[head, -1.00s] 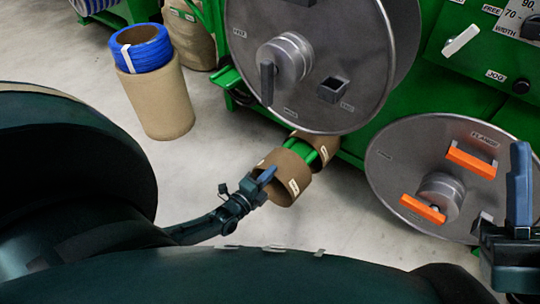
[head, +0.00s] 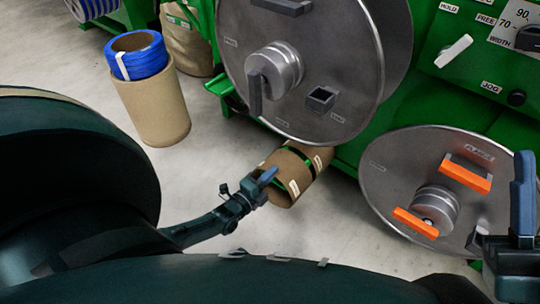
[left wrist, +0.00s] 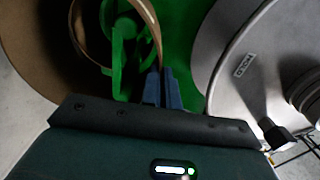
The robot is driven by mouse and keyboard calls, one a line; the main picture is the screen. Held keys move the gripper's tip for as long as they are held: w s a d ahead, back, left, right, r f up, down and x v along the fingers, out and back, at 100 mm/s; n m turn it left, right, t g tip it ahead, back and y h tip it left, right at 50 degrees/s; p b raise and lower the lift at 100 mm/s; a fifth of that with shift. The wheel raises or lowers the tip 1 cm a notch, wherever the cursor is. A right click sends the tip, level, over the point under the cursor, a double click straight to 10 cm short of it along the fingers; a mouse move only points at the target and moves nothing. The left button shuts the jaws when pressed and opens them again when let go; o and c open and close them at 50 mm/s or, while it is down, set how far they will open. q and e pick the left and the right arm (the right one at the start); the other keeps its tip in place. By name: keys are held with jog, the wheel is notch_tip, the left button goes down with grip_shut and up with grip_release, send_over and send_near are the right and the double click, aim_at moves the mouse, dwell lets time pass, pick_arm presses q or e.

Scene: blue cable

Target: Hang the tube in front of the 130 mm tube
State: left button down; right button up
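The front brown cardboard tube (head: 284,186) sits around the green bar low on the machine, under the big upper disc. A second brown tube with a white label (head: 319,156) is behind it on the same bar, a narrow gap between them. The label text is too small to read. My right gripper (head: 523,190) is at the right edge, partly cut off.
A large grey disc (head: 350,40) with a handle hangs above the tubes. A lower disc with orange blocks (head: 385,170) stands to the right. A tall cardboard tube with a blue cable coil (head: 145,58) stands on the floor at left. The floor between is clear.

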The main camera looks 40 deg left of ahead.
pick_arm(q)
jog(key=shift+w, duration=1.25)
dwell(1.6)
jog(key=shift+f, duration=0.5)
dwell(0.8)
jog(key=c, duration=1)
grip_release()
jog(key=shift+f, duration=0.2)
dwell(0.3)
jog(key=shift+s+p, duration=0.3)
jog(key=shift+s, duration=0.4)
dwell(0.9)
